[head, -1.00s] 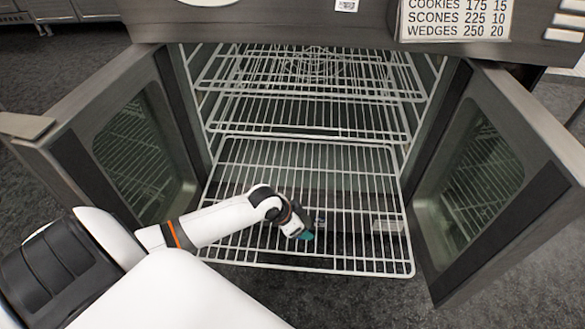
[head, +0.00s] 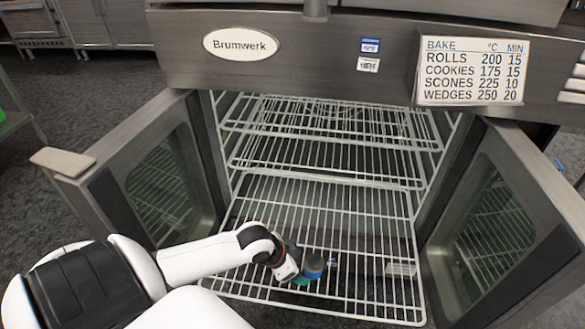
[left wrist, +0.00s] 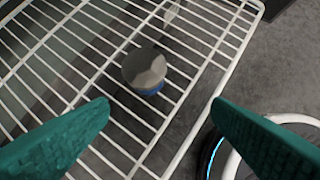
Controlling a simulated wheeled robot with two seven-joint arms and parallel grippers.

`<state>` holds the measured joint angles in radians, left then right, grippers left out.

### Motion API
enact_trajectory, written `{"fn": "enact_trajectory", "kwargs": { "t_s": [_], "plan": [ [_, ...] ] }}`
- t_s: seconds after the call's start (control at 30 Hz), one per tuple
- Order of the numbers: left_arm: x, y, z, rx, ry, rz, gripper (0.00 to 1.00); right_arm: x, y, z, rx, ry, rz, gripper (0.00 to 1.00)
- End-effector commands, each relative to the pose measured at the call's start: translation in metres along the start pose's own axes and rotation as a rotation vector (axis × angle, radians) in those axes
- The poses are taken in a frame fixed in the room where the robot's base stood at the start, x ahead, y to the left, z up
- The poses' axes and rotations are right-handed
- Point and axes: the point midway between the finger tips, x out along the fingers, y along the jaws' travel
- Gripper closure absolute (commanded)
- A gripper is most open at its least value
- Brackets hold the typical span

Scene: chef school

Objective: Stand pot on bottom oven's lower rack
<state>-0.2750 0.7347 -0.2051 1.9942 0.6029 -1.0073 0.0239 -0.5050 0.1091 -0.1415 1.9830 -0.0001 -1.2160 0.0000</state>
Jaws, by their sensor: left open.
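The pot is a small blue thing (head: 314,263) on the pulled-out lower rack (head: 340,306) of the open oven. In the left wrist view the pot (left wrist: 147,72) shows a round grey top and a blue side, and appears to stand upright on the wires near the rack's edge. My left gripper (head: 298,279) is low over the front part of the rack, just beside the pot in the head view. In the left wrist view its teal fingers (left wrist: 162,108) are wide apart with nothing between them, and the pot lies ahead of them. My right gripper is not in view.
Two glazed oven doors, left (head: 165,185) and right (head: 485,225), stand open on either side of the rack. More wire racks (head: 320,155) sit above it inside. A baking chart (head: 475,72) is on the front panel. Most of the lower rack is bare.

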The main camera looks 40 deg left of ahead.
Motion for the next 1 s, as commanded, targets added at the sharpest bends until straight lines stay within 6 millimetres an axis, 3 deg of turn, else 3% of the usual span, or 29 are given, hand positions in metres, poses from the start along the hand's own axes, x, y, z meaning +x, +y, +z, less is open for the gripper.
{"fn": "enact_trajectory", "kwargs": {
  "t_s": [0.03,0.2,0.4,0.53,1.0],
  "plan": [
    [0.011,-0.021,-0.014,-0.031,0.018,-0.005,0.27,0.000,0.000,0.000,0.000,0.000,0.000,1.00],
    [0.035,-0.075,-0.058,-0.116,0.112,0.042,0.27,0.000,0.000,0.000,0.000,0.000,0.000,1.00],
    [0.041,-0.118,-0.092,-0.193,0.219,0.092,0.27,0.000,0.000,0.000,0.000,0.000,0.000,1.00],
    [0.041,-0.126,-0.100,-0.207,0.246,0.106,0.27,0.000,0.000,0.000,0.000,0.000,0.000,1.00],
    [0.041,-0.126,-0.100,-0.206,0.247,0.107,0.27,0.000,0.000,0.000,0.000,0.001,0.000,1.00]
  ]
}}
